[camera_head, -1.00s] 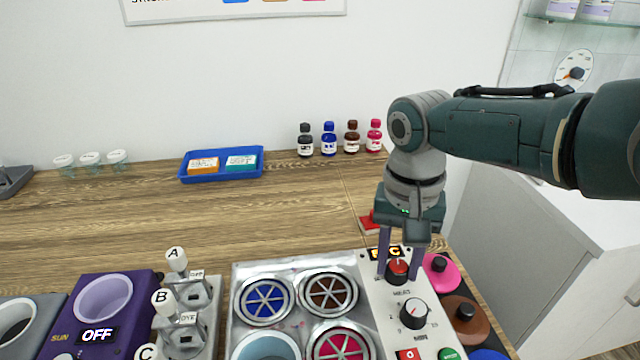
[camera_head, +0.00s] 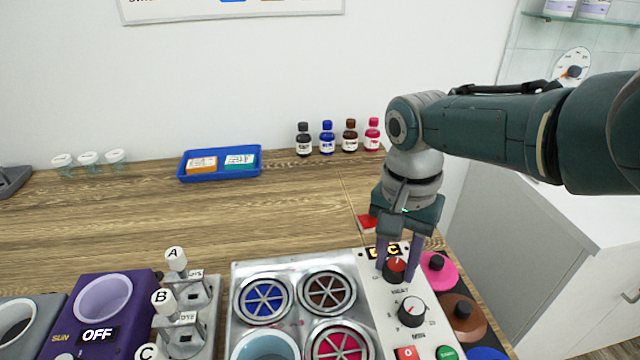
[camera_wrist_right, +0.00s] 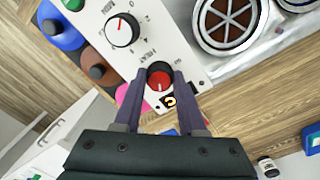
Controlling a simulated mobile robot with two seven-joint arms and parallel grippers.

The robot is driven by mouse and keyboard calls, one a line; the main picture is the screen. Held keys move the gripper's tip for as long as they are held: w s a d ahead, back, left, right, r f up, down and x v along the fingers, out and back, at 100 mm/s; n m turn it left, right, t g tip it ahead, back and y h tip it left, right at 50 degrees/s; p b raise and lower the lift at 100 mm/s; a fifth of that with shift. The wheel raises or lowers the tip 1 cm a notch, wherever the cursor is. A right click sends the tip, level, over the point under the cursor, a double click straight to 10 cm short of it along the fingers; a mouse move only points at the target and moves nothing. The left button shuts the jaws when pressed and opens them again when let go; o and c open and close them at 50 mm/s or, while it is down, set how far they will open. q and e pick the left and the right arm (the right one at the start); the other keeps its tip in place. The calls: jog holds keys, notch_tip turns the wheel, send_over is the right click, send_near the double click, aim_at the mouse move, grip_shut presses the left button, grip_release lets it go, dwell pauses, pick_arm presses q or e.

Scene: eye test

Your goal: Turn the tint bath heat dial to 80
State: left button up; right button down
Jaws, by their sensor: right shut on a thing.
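The heat dial is a black knob with a red top (camera_head: 396,267) and a white pointer line, on the white control panel (camera_head: 377,302) of the tint bath. It also shows in the wrist view (camera_wrist_right: 159,82). My right gripper (camera_head: 398,273) points down with its two purple fingers on either side of the knob. In the wrist view the fingers (camera_wrist_right: 161,88) are shut on it. A small dark display with yellow characters (camera_head: 384,252) sits just behind the dial, partly covered; I cannot read its value. My left gripper is not in view.
A second black dial (camera_head: 411,311) is nearer on the panel, with a red button (camera_head: 405,353) and green button (camera_head: 446,352) below. Tint pots (camera_head: 263,299) are to the left. Pink (camera_head: 438,267) and brown (camera_head: 462,311) lids lie right. The wood counter behind is mostly clear.

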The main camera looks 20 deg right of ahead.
aim_at(394, 263)
jog(key=shift+c, duration=2.4)
grip_release()
jog(key=shift+r, duration=0.1)
notch_tip(394, 263, up, 8)
jog(key=p, duration=0.5)
jog(key=shift+w+r+p, duration=0.15)
jog(key=shift+r+p, duration=0.1)
jog(key=shift+p, duration=0.15)
jog(key=shift+r, duration=0.7)
jog(key=shift+a, duration=0.1)
